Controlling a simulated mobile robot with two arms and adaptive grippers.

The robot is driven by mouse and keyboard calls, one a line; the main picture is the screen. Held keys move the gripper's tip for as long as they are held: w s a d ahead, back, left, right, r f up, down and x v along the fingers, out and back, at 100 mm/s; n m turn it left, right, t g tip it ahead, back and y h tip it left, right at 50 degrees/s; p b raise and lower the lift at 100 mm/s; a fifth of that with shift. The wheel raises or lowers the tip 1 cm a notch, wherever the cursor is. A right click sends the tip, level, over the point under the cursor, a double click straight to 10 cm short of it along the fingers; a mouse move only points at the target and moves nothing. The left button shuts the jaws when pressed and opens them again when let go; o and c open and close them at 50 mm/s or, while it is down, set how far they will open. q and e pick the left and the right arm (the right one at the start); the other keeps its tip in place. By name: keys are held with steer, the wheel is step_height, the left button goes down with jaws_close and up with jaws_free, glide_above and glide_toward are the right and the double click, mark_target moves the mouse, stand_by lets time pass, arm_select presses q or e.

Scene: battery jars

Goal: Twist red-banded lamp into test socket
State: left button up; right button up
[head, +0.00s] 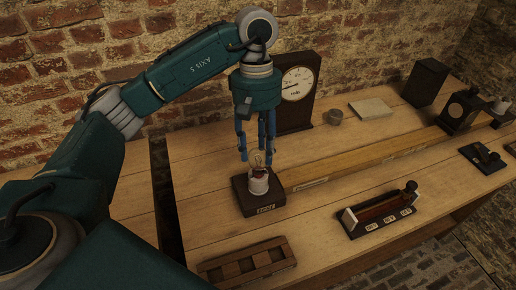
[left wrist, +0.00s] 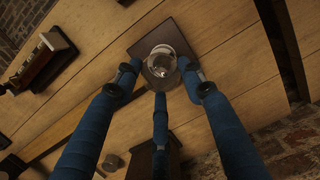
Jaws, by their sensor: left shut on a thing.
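The lamp (head: 257,159) has a clear glass bulb with a reddish band near its base. It stands upright in or right above the white test socket (head: 258,184); its seating depth cannot be told. The socket sits on a dark square wooden block (head: 245,198) with a label on its front edge. My left gripper (head: 257,157) points straight down and its blue fingers are shut around the lamp. In the left wrist view, the fingers surround the round glass bulb (left wrist: 162,64) over the dark block (left wrist: 180,35). My right gripper is not in view.
A wooden rack with wells (head: 247,262) lies at the front. A tray with a switch lever and labels (head: 380,212) stands to the right. Bare tabletop (head: 200,215) shows left of the block.

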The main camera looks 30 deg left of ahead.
arm_select(q)
steer(key=m+y, duration=0.1)
steer(key=m, duration=0.4)
steer(key=shift+d+f+m, duration=0.1)
steer(key=shift+m, duration=0.2)
steer(key=o, duration=1.2)
steer(key=shift+w, duration=0.1)
steer(key=r, duration=0.4)
steer(key=w+r, duration=0.1)
steer(key=r, duration=0.3)
steer(key=w+r, duration=0.1)
steer(key=r, duration=0.3)
